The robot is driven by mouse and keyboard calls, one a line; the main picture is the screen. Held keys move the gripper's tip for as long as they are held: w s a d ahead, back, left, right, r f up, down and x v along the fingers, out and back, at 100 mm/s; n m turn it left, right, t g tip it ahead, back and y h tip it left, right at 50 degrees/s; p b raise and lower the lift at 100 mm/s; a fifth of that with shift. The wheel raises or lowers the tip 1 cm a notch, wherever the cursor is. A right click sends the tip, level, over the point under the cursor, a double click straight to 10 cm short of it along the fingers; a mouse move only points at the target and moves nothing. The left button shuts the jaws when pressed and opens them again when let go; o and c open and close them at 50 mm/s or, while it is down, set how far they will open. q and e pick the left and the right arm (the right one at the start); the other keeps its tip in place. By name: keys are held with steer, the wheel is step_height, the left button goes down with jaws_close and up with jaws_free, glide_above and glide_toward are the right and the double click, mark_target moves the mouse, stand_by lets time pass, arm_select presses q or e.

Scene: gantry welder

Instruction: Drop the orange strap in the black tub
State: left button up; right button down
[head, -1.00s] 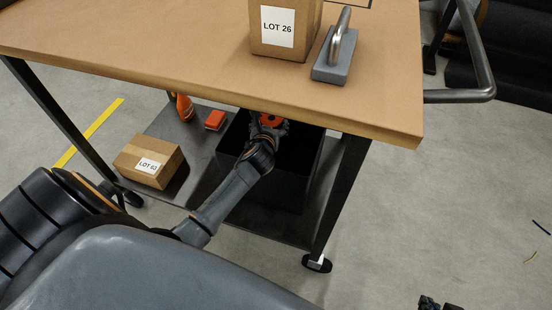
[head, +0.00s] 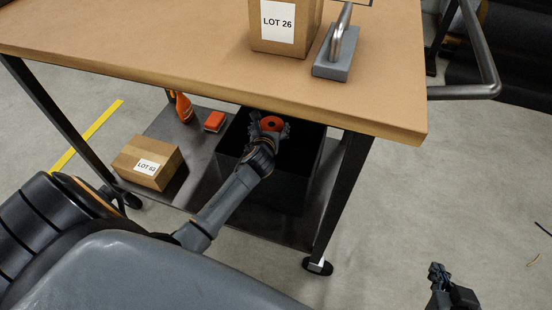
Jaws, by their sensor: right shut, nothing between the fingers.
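The orange strap (head: 271,124), a small roll with a dark centre, is between the fingers of my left gripper (head: 270,128). The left gripper appears shut on it. Both are at the mouth of the black tub (head: 284,178), below the table top; their exact height against the rim is hard to tell. The tub stands on the lower shelf, and my arm covers part of its front. My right gripper (head: 438,271) is shut and empty at the lower right, over the floor and away from the cart.
The table top (head: 180,45) overhangs the tub's back. A LOT 62 box (head: 148,162), an orange block (head: 215,121) and an orange bottle (head: 184,107) share the lower shelf. A LOT 26 box (head: 285,25) and a handled grey block (head: 334,62) stand on top.

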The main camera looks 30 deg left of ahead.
arm_select(q)
steer(key=shift+o, duration=1.1)
steer(key=v, duration=1.2)
